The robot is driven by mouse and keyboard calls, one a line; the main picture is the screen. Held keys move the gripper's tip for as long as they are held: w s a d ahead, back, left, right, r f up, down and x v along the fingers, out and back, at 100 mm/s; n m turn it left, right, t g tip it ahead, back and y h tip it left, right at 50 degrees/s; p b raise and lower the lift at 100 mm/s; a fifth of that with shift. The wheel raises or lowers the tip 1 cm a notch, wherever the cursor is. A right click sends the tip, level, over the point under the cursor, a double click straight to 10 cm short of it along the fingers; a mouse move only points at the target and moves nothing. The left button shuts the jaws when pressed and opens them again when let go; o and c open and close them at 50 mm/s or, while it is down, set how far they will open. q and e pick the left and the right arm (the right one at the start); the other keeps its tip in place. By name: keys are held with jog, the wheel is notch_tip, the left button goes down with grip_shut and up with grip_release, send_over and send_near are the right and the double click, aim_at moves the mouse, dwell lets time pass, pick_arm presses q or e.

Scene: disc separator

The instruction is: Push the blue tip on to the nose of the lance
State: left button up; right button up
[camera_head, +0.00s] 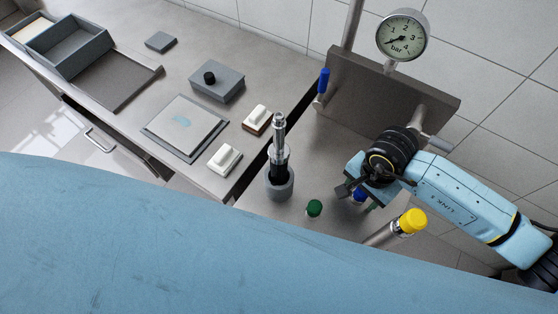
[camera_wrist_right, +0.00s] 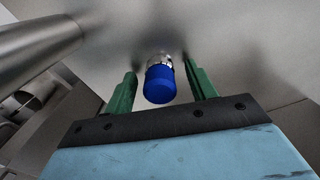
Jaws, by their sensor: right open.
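The blue tip (camera_head: 358,195) stands on the metal bench, partly hidden by my right gripper (camera_head: 357,197). In the right wrist view the blue tip (camera_wrist_right: 160,84), with a silver metal end, lies between the two green fingers of my right gripper (camera_wrist_right: 160,88). The fingers are open, with a visible gap on each side of it. The lance (camera_head: 280,148) stands upright in a grey round holder (camera_head: 279,184), left of my right gripper, its silver nose pointing up and bare. My left gripper is not in view.
A green cap (camera_head: 314,207) stands between the holder and my right gripper. A yellow-capped metal cylinder (camera_head: 411,222) is close to my right arm. Behind are a dark metal panel (camera_head: 372,95), a blue-handled lever (camera_head: 323,82) and a pressure gauge (camera_head: 402,36).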

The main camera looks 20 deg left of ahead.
jog(key=shift+c, duration=0.5)
jog(key=c, duration=1.1)
jog(key=shift+r+p, duration=2.35)
jog(key=shift+r, duration=1.35)
